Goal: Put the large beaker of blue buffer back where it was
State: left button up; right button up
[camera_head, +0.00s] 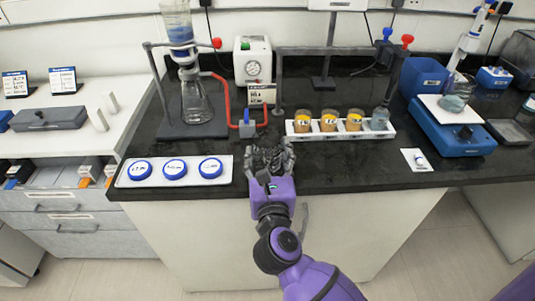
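My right gripper (269,155) reaches in from the lower right, over the front edge of the black counter. Its dark fingers look spread apart, and I see nothing held between them. My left gripper is not in view. Blue liquid shows in a clear vessel (177,27) at the top of the column stand at the back left; the picture's top edge cuts it off. A glass container with blue-grey contents (458,92) is on the blue bench device at the right. I cannot tell for sure which of these is the large beaker.
A white tray with blue round lids (174,169) lies left of my gripper. A white rack (338,134) holds amber jars and a clear beaker (379,119). A flask (195,102) stands under the column. The blue device (452,132) stands at right. Bare counter (345,165) lies right of my gripper.

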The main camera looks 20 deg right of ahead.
jog(key=shift+o, duration=0.7)
jog(key=shift+r, duration=0.25)
jog(key=b+v, duration=0.2)
jog(key=v, duration=1)
